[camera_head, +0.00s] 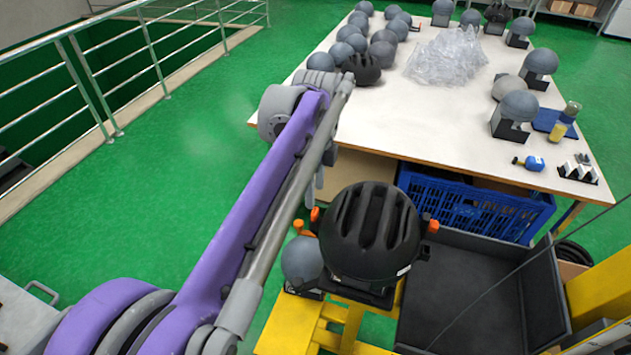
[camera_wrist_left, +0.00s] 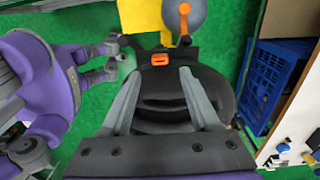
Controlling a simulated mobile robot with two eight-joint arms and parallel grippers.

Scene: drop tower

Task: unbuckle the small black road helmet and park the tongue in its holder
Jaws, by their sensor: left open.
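The black helmet (camera_head: 370,232), ribbed with long vents, sits on the yellow stand (camera_head: 330,318). In the left wrist view the helmet (camera_wrist_left: 165,98) lies beyond my fingers, with an orange part (camera_wrist_left: 160,59) on a black piece at its edge. Orange parts (camera_head: 314,214) show left of the helmet, and another orange part (camera_head: 433,226) shows at its right. I cannot tell which is the tongue or its holder. My left gripper (camera_head: 316,190) is beside the helmet's left; its fingers (camera_wrist_left: 160,98) are apart and empty. A purple arm with a gripper-like end (camera_wrist_left: 108,62) shows at left.
A grey ball (camera_head: 301,262) stands close at the helmet's left. Behind is a white table (camera_head: 420,125) with helmets, grey domes and clear plastic. A blue crate (camera_head: 470,208) is below it. A dark tray (camera_head: 465,295) lies right of the helmet. A railing (camera_head: 100,75) stands left.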

